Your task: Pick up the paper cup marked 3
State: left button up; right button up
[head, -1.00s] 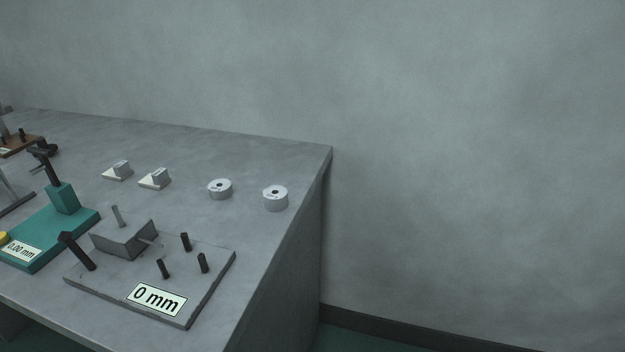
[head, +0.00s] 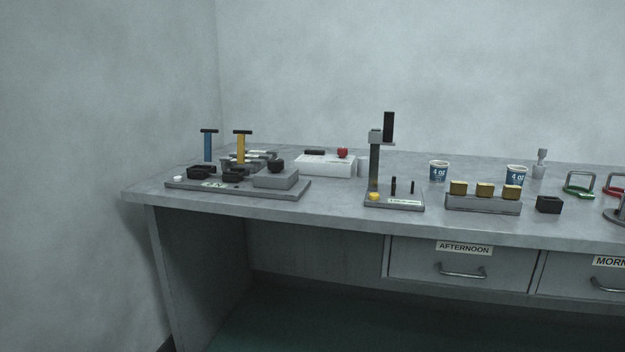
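Two small paper cups with blue bands stand upright on the grey bench. One cup (head: 438,171) is right of the black-post stand, and the other cup (head: 516,175) is farther right, partly hidden behind the yellow-topped block. Both bands seem to read "4 oz"; I cannot make out a 3 on either. Neither of my grippers is in view.
On the bench (head: 340,210) are a flat fixture (head: 240,190) with blue and yellow T-handles, a white box (head: 325,165) with a red knob, a post stand (head: 375,160), a yellow-topped rack (head: 484,204) and a black block (head: 548,204). Drawers (head: 460,268) are below.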

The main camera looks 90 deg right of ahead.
aim_at(439, 169)
jog(key=z, duration=1.55)
